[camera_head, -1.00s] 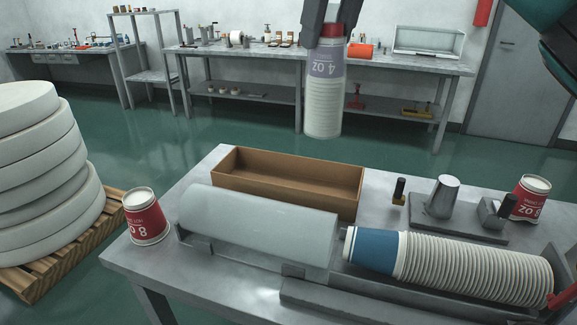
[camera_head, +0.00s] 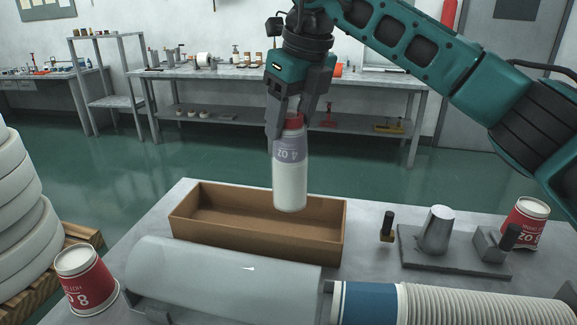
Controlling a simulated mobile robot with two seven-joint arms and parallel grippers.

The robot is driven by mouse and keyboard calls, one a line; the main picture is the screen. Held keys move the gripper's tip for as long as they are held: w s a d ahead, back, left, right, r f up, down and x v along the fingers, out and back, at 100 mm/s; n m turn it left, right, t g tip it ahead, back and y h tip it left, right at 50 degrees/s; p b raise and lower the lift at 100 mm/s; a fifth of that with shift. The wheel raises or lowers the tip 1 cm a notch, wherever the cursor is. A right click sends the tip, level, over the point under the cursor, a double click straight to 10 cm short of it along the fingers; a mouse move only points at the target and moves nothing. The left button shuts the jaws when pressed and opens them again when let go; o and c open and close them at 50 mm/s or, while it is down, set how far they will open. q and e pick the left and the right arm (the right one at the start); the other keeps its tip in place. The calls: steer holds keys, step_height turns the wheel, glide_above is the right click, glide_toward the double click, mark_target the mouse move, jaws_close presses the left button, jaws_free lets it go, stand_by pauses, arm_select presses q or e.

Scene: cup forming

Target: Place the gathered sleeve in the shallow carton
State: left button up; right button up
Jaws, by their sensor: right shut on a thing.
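The gathered sleeve (camera_head: 290,180) is a clear-wrapped, whitish upright column with a grey-violet "4 OZ" label and a red top. My right gripper (camera_head: 287,122) is shut on its red top end and holds it hanging nearly vertical. The shallow carton (camera_head: 215,235) is an open brown box on the grey table, and it looks empty. In the picture the sleeve's lower end overlaps the right half of the carton's opening; its exact height above the carton is hard to tell. My left gripper is not in view.
A grey rounded cover (camera_head: 225,275) lies just in front of the carton, with a row of nested paper cups (camera_head: 450,305) to its right. A metal cone fixture (camera_head: 437,232) stands right of the carton. Red "8 OZ" cups stand at the left (camera_head: 86,280) and right (camera_head: 523,222).

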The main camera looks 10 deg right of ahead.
mark_target(290, 161)
steer(key=shift+f, duration=4)
steer(key=o, duration=1.4)
steer(key=v, duration=1.2)
